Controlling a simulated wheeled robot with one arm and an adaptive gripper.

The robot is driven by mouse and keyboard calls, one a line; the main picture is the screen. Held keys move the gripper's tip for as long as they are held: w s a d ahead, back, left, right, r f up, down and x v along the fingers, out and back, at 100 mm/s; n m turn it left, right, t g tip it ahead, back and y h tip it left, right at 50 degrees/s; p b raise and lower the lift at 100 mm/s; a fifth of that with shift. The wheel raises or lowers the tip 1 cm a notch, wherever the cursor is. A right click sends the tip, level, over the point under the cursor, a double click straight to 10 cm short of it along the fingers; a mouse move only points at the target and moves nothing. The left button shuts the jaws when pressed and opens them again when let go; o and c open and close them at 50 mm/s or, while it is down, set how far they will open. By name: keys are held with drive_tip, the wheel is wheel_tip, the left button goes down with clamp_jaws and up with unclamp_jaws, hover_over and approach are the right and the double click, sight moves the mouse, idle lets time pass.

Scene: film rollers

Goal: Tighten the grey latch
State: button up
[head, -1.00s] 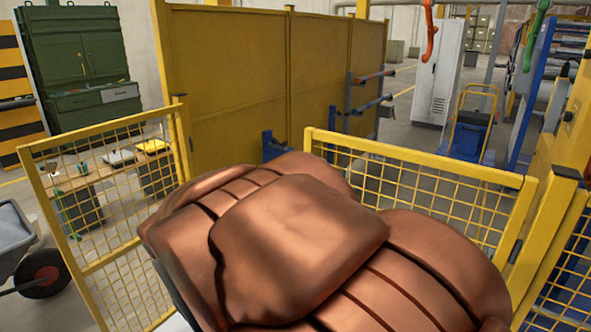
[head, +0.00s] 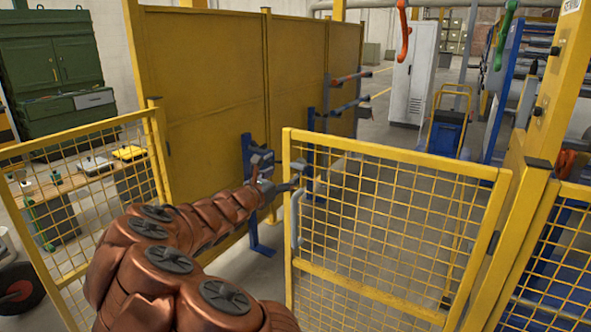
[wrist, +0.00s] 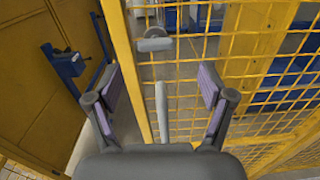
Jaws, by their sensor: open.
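A grey latch (wrist: 155,44), a short rounded lever, sits on the yellow mesh gate near its frame post, in the upper middle of the wrist view. Below it, a pale grey upright handle (wrist: 162,110) stands between my fingers' lines in that view. The handle also shows on the gate's left edge in the head view (head: 296,220). My gripper (wrist: 158,88) is open and empty, its fingers spread to either side of the handle and below the latch in the picture. In the head view my gripper (head: 280,184) is small, at the gate's upper left edge. The latch is hard to make out there.
The yellow mesh gate (head: 390,165) fills the right middle. A mesh fence panel (head: 80,140) stands at left, with a gap between them. A solid yellow wall (head: 200,90) and blue posts (head: 250,190) stand behind. A blue cart (head: 447,130) stands beyond the gate.

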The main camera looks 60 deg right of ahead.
sight(296, 168)
drive_tip(key=shift+n, duration=0.3)
drive_tip(key=shift+w+d+f+p, duration=0.15)
drive_tip(key=shift+d+p, duration=0.15)
drive_tip(key=shift+d, duration=1.05)
drive_tip(key=shift+w+d+f+p, duration=0.15)
drive_tip(key=shift+d+p, duration=0.15)
drive_tip(key=shift+d, duration=1.05)
drive_tip(key=shift+w+d+p, duration=0.15)
drive_tip(key=shift+d+p, duration=0.15)
drive_tip(key=shift+d, duration=1.05)
drive_tip(key=c, duration=1.2)
